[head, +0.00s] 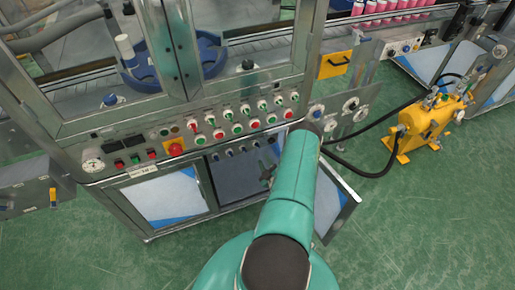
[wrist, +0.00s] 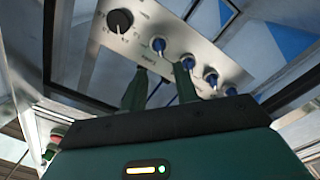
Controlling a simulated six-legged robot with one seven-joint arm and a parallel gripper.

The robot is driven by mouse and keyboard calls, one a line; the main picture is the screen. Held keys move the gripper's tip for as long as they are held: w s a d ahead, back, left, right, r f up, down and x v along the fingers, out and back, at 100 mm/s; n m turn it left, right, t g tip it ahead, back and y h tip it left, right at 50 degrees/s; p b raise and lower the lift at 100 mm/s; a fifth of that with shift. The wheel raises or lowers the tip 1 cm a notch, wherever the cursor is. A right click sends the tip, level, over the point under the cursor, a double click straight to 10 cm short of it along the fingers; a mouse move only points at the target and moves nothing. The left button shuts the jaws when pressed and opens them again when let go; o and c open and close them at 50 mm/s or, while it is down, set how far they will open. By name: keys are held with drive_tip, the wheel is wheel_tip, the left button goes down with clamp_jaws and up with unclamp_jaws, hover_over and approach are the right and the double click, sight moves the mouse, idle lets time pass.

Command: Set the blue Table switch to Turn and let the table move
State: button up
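A row of several blue switches (head: 228,152) is on a panel inside the open lower cabinet in the head view. In the wrist view, a silver panel (wrist: 210,42) carries a black dial (wrist: 120,21) and several blue switches. I cannot read which switch is labelled Table. My gripper (wrist: 160,70) is open, with a gap between its two green fingers and nothing seen between them. The nearest blue switch (wrist: 158,45) appears just beyond the gap; another (wrist: 188,61) is by the right fingertip. I cannot tell whether either is touched. In the head view the gripper is mostly hidden.
Red, green and white buttons line the upper control panel (head: 233,127), with a red emergency knob (head: 176,148). An open cabinet door (head: 338,205) stands right of my arm. A yellow pump (head: 425,125) with black hoses is farther right. Green floor is clear in front.

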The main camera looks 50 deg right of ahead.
sight(257, 146)
drive_tip(key=x, duration=0.8)
drive_tip(key=shift+w, duration=0.15)
drive_tip(key=shift+d, duration=0.1)
drive_tip(key=shift+c, duration=0.4)
clamp_jaws()
